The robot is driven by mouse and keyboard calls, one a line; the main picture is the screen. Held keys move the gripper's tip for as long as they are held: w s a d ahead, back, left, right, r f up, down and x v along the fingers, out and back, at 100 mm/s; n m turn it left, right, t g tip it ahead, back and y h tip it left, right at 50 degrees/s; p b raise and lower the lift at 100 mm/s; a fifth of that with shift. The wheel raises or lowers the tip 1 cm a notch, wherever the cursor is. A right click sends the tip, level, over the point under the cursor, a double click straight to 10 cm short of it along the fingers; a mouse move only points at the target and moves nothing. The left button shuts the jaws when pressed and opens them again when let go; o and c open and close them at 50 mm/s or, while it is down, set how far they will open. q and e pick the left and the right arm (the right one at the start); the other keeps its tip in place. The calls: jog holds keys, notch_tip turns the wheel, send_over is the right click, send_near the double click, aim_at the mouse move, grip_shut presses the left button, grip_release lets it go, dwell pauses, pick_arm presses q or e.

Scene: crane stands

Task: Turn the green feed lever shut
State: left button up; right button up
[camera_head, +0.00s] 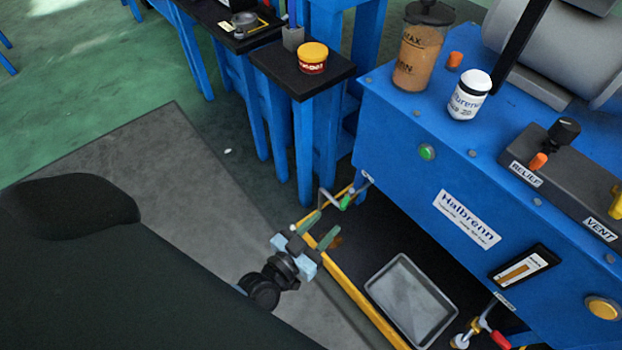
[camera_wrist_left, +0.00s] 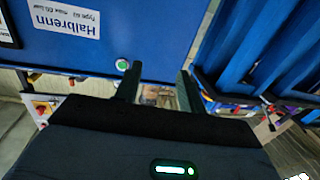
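The green feed lever (camera_head: 345,202) is small and sits on a pale pipe at the lower left corner of the blue Halbrenn machine (camera_head: 405,150). My left gripper (camera_head: 319,230) is in the head view, just below and left of the lever. Its two fingers stand apart with nothing held between them, and it appears clear of the lever. In the left wrist view the open fingers (camera_wrist_left: 158,88) point toward the machine's lower edge; small blurred parts show between them, and I cannot make out the lever there. My right gripper is in neither view.
A yellow rail (camera_head: 350,290) runs along the floor beside a grey tray (camera_head: 411,300). A red-handled valve (camera_head: 499,339) is at lower right. A black-topped blue stand (camera_head: 300,72) carries a yellow-lidded tin (camera_head: 313,58). A green button (camera_head: 427,152) is on the machine front.

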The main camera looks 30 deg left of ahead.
pick_arm(q)
jog(key=s, duration=0.1)
jog(key=s+r+p, duration=0.1)
jog(key=shift+s+d, duration=0.25)
jog(key=shift+s, duration=0.1)
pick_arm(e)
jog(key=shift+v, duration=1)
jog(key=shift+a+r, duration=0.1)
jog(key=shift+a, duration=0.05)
